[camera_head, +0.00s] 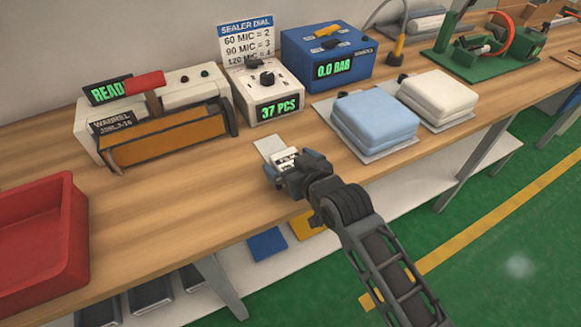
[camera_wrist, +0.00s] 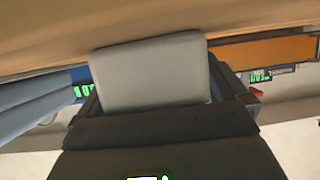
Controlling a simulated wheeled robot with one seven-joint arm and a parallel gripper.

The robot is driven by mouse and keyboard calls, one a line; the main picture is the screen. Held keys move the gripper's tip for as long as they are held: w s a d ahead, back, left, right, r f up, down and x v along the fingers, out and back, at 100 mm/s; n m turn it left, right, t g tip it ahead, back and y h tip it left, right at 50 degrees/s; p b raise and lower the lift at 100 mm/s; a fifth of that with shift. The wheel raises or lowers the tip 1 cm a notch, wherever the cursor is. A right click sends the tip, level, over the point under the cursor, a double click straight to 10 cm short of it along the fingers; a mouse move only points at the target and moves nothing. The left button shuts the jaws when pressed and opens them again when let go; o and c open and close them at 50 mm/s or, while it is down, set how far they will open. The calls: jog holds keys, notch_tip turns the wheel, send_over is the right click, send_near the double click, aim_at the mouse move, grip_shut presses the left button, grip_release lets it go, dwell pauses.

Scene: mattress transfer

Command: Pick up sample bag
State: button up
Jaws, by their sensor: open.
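A small pale flat piece, apparently the sample bag (camera_head: 268,145), shows on the wooden table just beyond my gripper (camera_head: 284,170). A white dark-lettered label shows beside it at the jaws, partly covered by the gripper. In the wrist view a plain grey rounded sheet (camera_wrist: 150,72), apparently the same bag, fills the space in front of my gripper (camera_wrist: 160,100). My gripper is open, with the sheet between or just beyond its fingers. I cannot tell whether they touch it. The near end of the sheet is hidden behind the dark gripper body.
A white dial box (camera_head: 266,88) and an orange-fronted sealer (camera_head: 165,140) stand behind and left. A blue gauge box (camera_head: 325,57) is at the back. Blue (camera_head: 375,118) and white (camera_head: 438,98) folded packs lie to the right. A red bin (camera_head: 40,240) sits at left.

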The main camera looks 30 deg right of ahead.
jog(key=shift+c, duration=0.5)
jog(key=c, duration=1)
jog(key=shift+o, duration=0.2)
jog(key=shift+r, duration=0.15)
